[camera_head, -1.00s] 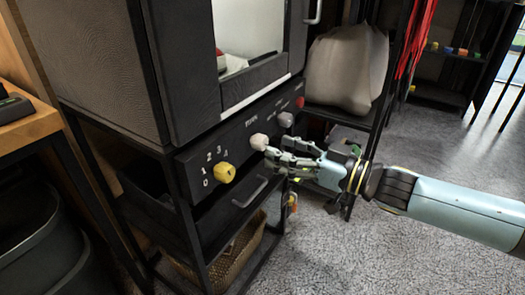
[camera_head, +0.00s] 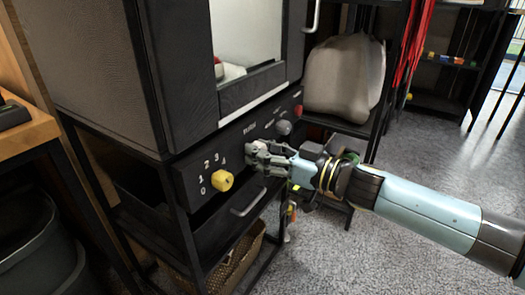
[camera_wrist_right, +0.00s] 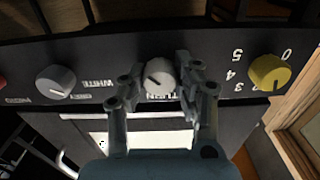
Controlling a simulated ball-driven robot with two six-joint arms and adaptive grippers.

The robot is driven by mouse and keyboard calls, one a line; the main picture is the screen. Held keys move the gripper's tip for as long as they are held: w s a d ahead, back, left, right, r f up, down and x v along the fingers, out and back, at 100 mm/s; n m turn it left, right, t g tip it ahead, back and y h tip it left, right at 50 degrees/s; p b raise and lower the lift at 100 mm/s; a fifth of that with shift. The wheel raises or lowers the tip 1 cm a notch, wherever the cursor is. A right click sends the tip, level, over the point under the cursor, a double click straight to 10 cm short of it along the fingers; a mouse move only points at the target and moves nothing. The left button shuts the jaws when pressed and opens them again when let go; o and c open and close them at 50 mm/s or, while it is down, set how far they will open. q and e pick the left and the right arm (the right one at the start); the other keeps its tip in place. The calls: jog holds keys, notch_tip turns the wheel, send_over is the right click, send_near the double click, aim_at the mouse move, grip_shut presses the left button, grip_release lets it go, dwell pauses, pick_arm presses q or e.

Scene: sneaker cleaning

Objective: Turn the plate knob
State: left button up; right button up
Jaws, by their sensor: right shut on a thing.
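The pale grey-white plate knob (camera_wrist_right: 159,77), with a dark pointer line, sits on the black control panel (camera_head: 192,165) beside a TURN label. My right gripper (camera_head: 257,155) is at the panel, and its fingers largely hide this knob in the head view. In the right wrist view, its two fingers stand on either side of the knob, and the gripper is shut on it. My left gripper is not in view.
A yellow knob (camera_head: 222,180) with numbers is left of my right gripper. A grey knob (camera_head: 283,128) and a red knob (camera_head: 298,110) are to its right. A drawer handle (camera_head: 248,202) and a basket (camera_head: 240,265) are below. The carpet at right is clear.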

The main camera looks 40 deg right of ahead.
grip_shut()
